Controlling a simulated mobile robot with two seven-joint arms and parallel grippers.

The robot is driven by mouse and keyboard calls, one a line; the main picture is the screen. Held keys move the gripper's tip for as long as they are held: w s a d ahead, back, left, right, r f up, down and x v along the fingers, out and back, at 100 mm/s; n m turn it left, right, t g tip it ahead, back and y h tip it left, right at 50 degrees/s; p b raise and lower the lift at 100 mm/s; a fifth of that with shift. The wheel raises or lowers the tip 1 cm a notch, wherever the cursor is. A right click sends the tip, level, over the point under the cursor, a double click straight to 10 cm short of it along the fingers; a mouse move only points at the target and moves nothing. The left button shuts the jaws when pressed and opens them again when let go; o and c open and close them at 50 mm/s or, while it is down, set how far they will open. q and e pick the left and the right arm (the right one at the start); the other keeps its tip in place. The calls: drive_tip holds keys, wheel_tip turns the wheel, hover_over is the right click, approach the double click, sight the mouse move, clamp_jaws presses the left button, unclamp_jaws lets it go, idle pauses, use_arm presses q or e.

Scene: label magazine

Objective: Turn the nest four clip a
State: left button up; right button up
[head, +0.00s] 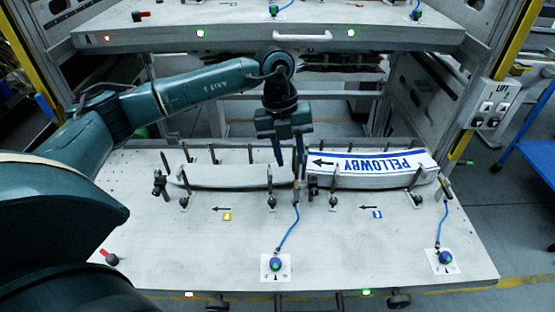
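My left gripper (289,160) points down over the gap between the two nests on the lower shelf. Its two fingers are apart, with nothing visible between them. The right nest holds a curved white strip (372,164) with blue edges, an arrow and PELLOWBY upside down. The left nest (225,178) shows a plain pale curved surface. Dark upright clips stand along both nests, among them a front clip (270,186) left of the gripper and a clip (313,188) right of it. I cannot tell which one is clip a of nest four. My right gripper is not in view.
The lower shelf (190,245) has two blue-corded plugs (277,263) (445,259) on white plates at its front and a red-handled knob (111,258) at left. An upper shelf (200,35) overhangs at the back. A LIFT button box (494,104) is at right.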

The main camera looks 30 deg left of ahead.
sight(270, 173)
use_arm(q)
drive_tip(key=w+a+r+n+y, duration=0.2)
drive_tip(key=a+r+y, duration=0.1)
drive_tip(key=a, duration=0.3)
wheel_tip(270, 173, down, 13)
drive_tip(key=shift+s+a+f+p, duration=0.1)
drive_tip(key=shift+p, duration=0.95)
clamp_jaws()
